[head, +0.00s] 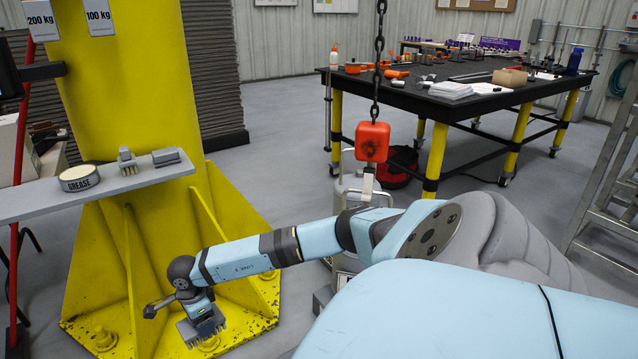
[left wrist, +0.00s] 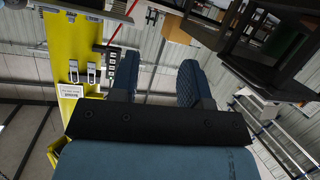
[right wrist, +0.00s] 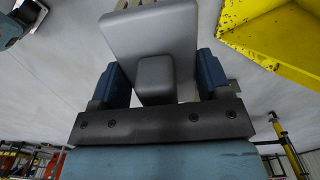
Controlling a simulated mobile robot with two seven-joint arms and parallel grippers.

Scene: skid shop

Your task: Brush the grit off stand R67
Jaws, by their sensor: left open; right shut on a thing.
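A yellow stand (head: 140,75) rises at the left of the head view, with gussets and a bolted base plate (head: 262,303). I cannot read R67 on it. Dark specks mark the plate's edges; I cannot tell grit from worn paint. My right gripper (head: 190,310) is low over the plate's front, shut on a grey brush (head: 203,328). The brush's bristles point down near a bolt; contact is unclear. In the right wrist view, the brush's smooth grey body (right wrist: 155,35) sits between the fingers. My left gripper (left wrist: 158,85) is open and empty, seen only in the left wrist view.
A grey shelf (head: 60,198) by the stand carries a grease tin (head: 79,178), a small brush-like item (head: 127,161) and a grey block (head: 166,157). A red hoist block (head: 372,141) hangs on a chain mid-view. A black workbench (head: 450,105) stands behind, a metal ladder (head: 606,180) at right.

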